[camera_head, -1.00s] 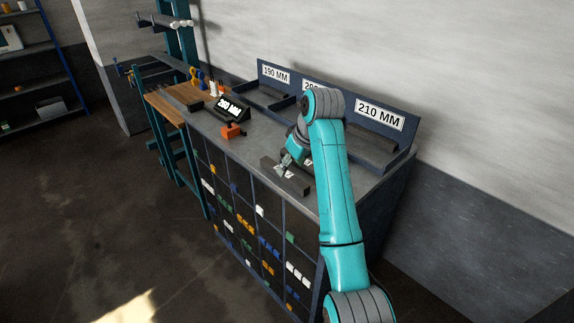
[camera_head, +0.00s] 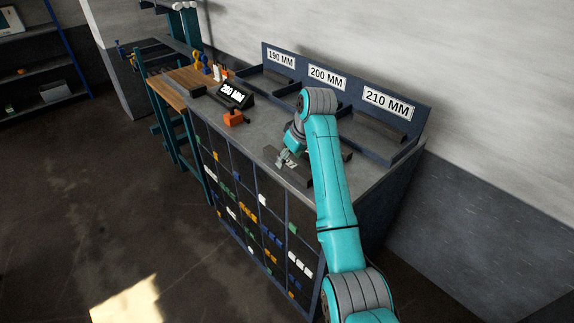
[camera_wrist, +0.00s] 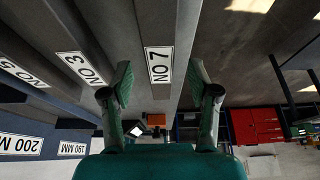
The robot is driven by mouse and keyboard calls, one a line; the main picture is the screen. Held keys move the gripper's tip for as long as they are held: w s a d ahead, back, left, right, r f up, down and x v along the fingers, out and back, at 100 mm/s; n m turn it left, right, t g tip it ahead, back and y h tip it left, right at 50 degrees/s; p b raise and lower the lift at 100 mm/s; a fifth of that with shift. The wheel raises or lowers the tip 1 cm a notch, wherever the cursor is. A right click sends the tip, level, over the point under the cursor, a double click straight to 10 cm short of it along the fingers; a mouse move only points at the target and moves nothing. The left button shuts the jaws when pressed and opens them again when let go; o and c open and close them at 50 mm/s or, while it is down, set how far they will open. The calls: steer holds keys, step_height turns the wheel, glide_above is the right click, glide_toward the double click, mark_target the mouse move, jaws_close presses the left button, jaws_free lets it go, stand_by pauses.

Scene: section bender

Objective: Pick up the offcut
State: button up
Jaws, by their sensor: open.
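A dark grey bar offcut (camera_head: 302,180) lies near the front edge of the bench. In the wrist view a long bar labelled NO 7 (camera_wrist: 158,25) runs between my two fingers. Bars labelled NO 3 (camera_wrist: 80,68) and NO 5 (camera_wrist: 22,72) lie to its left. My gripper (camera_head: 285,158) is at the front bar in the head view, pointing down. In the wrist view my gripper (camera_wrist: 160,82) is open, one finger on each side of the NO 7 bar, with a gap visible at least on the right. My arm hides part of the bench.
A rack behind has bays marked 190 MM (camera_head: 281,58), 200 MM (camera_head: 327,77) and 210 MM (camera_head: 388,104). A lit display (camera_head: 234,94) and an orange block (camera_head: 235,118) stand left of my gripper. A wooden-topped stand (camera_head: 180,84) adjoins the bench's left end.

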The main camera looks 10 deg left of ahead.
steer(key=shift+x, duration=1.2)
jaws_close()
steer(key=shift+r, duration=0.15)
